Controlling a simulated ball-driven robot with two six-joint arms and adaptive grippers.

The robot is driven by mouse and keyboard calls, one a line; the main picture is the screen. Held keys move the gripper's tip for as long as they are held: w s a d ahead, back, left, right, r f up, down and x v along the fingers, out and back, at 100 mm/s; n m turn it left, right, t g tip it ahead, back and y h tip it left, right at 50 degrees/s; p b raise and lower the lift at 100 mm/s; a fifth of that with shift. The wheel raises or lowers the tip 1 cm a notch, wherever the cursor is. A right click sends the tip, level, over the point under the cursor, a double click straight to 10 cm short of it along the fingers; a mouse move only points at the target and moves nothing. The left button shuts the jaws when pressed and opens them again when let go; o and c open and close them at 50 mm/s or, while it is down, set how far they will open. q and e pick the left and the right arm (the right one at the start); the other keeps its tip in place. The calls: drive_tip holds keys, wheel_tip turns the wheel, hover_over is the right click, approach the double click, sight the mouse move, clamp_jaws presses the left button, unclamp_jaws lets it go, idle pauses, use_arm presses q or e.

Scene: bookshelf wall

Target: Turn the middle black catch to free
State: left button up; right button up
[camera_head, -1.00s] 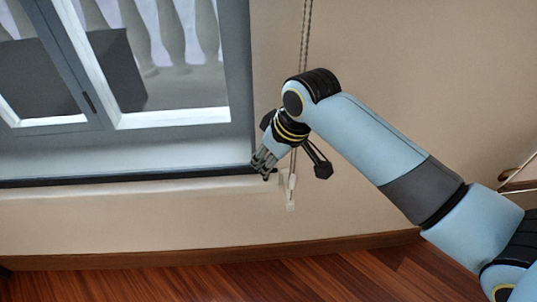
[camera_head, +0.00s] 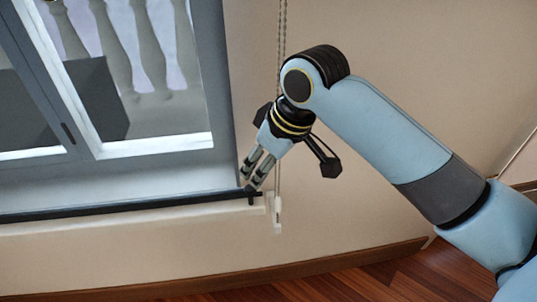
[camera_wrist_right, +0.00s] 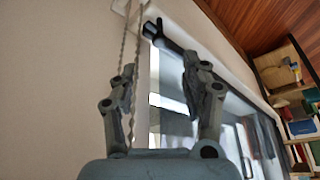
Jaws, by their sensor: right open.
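My right gripper (camera_head: 250,180) is open and empty, close to the right end of the dark rail (camera_head: 120,207) along the window's bottom edge. A small black catch-like piece (camera_head: 250,195) sits at that end, just below the fingertips. I cannot tell whether they touch it. In the right wrist view, a dark rod end with a short prong (camera_wrist_right: 152,30) shows beyond the open right gripper (camera_wrist_right: 160,62). A small dark piece (camera_head: 67,133) sits on the frame between the window panes. I cannot tell which piece is the middle catch. My left gripper is not in view.
A beaded blind cord (camera_head: 280,60) hangs just right of the gripper, ending in a white holder (camera_head: 277,215). In the right wrist view the cord (camera_wrist_right: 124,50) passes by the left finger. A bookshelf (camera_wrist_right: 290,100) stands at the right there. Wood floor (camera_head: 300,285) lies below.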

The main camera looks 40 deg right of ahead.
drive_tip(key=shift+v, duration=1.9)
